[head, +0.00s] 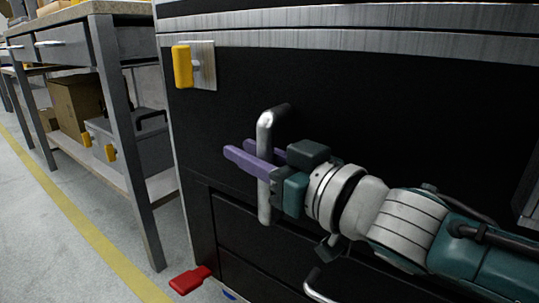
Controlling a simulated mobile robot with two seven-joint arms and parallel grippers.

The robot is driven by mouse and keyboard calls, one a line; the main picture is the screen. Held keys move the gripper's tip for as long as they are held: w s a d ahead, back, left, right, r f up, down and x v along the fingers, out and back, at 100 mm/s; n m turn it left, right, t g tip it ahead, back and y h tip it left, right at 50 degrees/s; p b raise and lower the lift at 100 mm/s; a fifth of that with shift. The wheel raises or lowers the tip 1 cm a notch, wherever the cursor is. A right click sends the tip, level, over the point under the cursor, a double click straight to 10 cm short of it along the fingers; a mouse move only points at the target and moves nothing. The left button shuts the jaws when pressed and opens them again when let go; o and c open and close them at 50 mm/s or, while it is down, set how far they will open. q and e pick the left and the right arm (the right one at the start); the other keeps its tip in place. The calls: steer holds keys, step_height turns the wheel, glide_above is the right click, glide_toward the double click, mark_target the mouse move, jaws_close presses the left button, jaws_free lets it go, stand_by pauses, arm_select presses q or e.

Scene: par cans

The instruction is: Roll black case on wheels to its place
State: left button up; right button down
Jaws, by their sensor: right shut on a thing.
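The black case (230,120) fills the middle and right of the head view, with silver metal edging along its top. An upright silver bar handle (265,201) stands out from its front face. My right gripper (238,148) reaches in from the lower right, its purple fingers shut on this handle. A red lever (190,280) sticks out at the case's lower left corner, near the floor. The case's wheels cannot be made out. My left gripper is out of view.
A workbench (125,150) with grey legs and a lower shelf stands to the left. A grey box (140,152) and a brown carton (75,105) sit on that shelf. A yellow line (80,225) crosses the open grey floor at the lower left.

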steer(key=c, duration=1)
jaws_free()
steer(key=shift+a, duration=0.1)
steer(key=shift+c, duration=0.2)
steer(key=o, duration=0.4)
steer(key=shift+a, duration=0.1)
steer(key=shift+c, duration=0.2)
steer(key=p+v, duration=0.6)
steer(key=v, duration=0.4)
